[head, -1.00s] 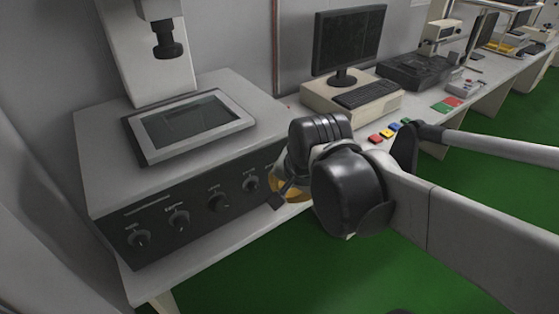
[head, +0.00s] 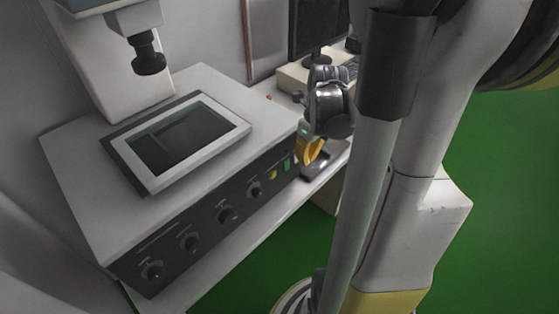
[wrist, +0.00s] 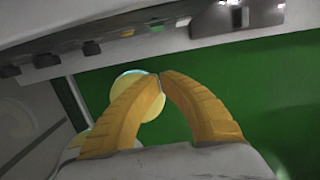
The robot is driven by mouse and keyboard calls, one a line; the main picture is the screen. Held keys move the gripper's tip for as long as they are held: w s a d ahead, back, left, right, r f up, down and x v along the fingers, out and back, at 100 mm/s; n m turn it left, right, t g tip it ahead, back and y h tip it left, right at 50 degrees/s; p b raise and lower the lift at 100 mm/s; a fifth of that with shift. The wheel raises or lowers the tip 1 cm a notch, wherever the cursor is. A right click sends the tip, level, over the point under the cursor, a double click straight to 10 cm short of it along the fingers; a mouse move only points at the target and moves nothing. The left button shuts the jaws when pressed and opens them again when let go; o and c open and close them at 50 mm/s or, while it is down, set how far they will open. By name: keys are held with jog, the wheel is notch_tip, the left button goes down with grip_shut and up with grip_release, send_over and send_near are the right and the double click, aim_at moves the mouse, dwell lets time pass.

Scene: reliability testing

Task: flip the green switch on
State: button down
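The green switch (head: 287,164) is a small upright block at the right end of the dark front panel of a grey machine. In the wrist view the green switch (wrist: 157,29) is near the top, beyond my fingertips. My gripper (head: 311,152) is just right of the switch in the head view, apart from it as far as I can tell. In the wrist view my yellow fingers (wrist: 160,76) curve together and their tips meet, with nothing seen between them. Whether the switch is on or off is too small to tell.
A yellow switch (head: 273,174) sits left of the green one, then several dark knobs (head: 227,214). The machine (head: 75,190) stands on a white bench (head: 208,281). A dark object (head: 325,165) lies beside my gripper. Green floor (head: 500,200) is open in front.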

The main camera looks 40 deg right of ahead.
aim_at(287, 165)
jog(key=w+f+b, duration=0.5)
jog(key=f, duration=0.5)
jog(key=shift+w+a+f+b, duration=0.15)
jog(key=shift+a+f+b, duration=0.05)
jog(key=shift+b, duration=0.1)
jog(key=shift+w+f+t+b, duration=0.35)
jog(key=shift+w+t+b, duration=0.15)
jog(key=shift+t+b, duration=0.1)
jog(key=shift+r, duration=0.1)
